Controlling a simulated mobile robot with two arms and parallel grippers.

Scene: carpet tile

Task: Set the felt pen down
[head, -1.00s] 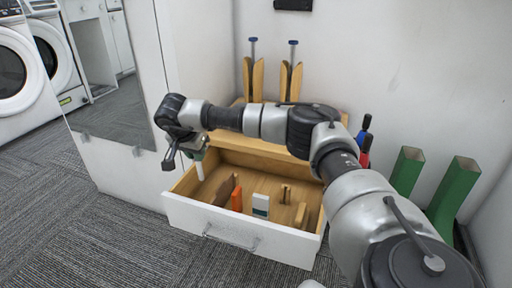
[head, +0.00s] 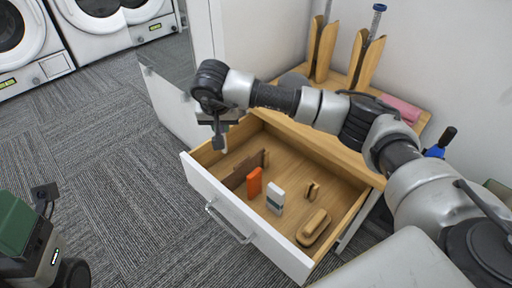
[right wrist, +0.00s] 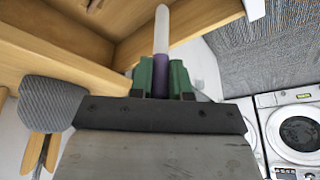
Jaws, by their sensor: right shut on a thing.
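The felt pen, with a white end and a purple band (right wrist: 161,70), stands out from the green fingers of my right gripper (right wrist: 162,78) in the right wrist view. That gripper is shut on it. In the head view my right gripper (head: 218,134) is over the left back corner of the open drawer (head: 232,222); I cannot make out the pen there. Part of my left gripper (head: 30,225), green and dark, shows at the lower left edge, well away from the drawer; its jaw opening cannot be told.
The drawer holds an orange block (head: 254,182), a white and grey block (head: 275,198), a brown piece (head: 240,172) and a wooden brush-like piece (head: 314,228). Bare drawer floor lies between them.

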